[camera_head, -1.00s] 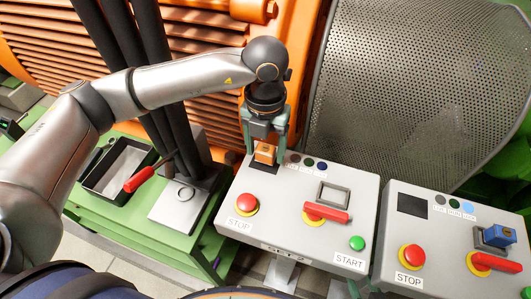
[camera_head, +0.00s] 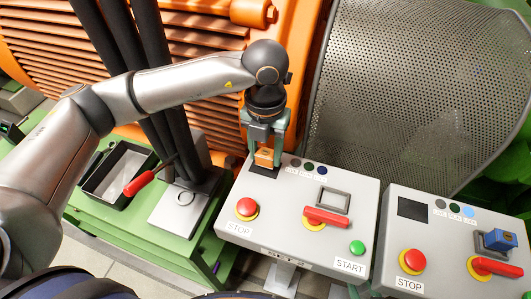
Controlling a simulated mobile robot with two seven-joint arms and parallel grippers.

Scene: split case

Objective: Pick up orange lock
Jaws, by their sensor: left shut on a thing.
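The orange lock (camera_head: 265,158) is at the upper left of the middle control box (camera_head: 290,225), over or on a dark square patch (camera_head: 260,170). My left gripper (camera_head: 265,152) comes down from above and is shut on the lock, with a finger on each side. Whether the lock touches the box cannot be told. My right gripper is not in view.
The box carries a red stop button (camera_head: 246,207), a red handle (camera_head: 327,216) and a green start button (camera_head: 357,247). A second box at right holds a blue lock (camera_head: 499,238). A tray (camera_head: 118,172) and a red-handled screwdriver (camera_head: 138,184) are on the green table.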

